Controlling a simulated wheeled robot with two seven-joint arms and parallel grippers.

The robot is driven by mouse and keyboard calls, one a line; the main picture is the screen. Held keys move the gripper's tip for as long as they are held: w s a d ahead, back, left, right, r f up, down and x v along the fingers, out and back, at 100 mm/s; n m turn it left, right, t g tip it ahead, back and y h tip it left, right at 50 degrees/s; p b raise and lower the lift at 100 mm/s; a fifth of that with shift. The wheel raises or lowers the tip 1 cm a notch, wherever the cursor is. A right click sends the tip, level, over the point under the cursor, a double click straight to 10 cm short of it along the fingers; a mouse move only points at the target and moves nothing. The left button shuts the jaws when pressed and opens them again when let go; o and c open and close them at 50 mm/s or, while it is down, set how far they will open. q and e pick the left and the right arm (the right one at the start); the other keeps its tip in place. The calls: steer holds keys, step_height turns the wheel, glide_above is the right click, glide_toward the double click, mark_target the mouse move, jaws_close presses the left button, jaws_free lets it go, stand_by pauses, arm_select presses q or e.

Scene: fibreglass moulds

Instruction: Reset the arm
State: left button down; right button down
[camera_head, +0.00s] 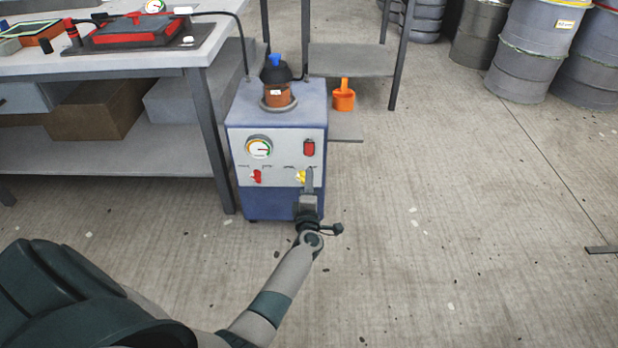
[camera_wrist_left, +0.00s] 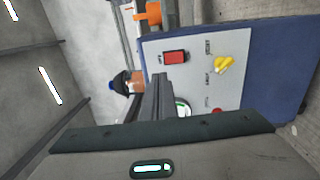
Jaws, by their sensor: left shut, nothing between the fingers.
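My left arm reaches up from the bottom of the head view. Its gripper (camera_head: 309,178) is shut and empty, in front of the lower right of a blue-and-white machine's panel (camera_head: 276,160), close to a yellow knob (camera_head: 301,176). In the left wrist view the shut fingers (camera_wrist_left: 160,84) point at the panel, over part of the gauge (camera_wrist_left: 183,108). The yellow knob (camera_wrist_left: 224,65) is apart from the fingers there. I cannot tell from the head view whether they touch the panel. The right gripper is not in view.
A workbench (camera_head: 130,66) with a red mould (camera_head: 136,30) stands at the left. An orange scoop (camera_head: 343,95) is behind the machine. Grey drums (camera_head: 540,45) stand at the back right.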

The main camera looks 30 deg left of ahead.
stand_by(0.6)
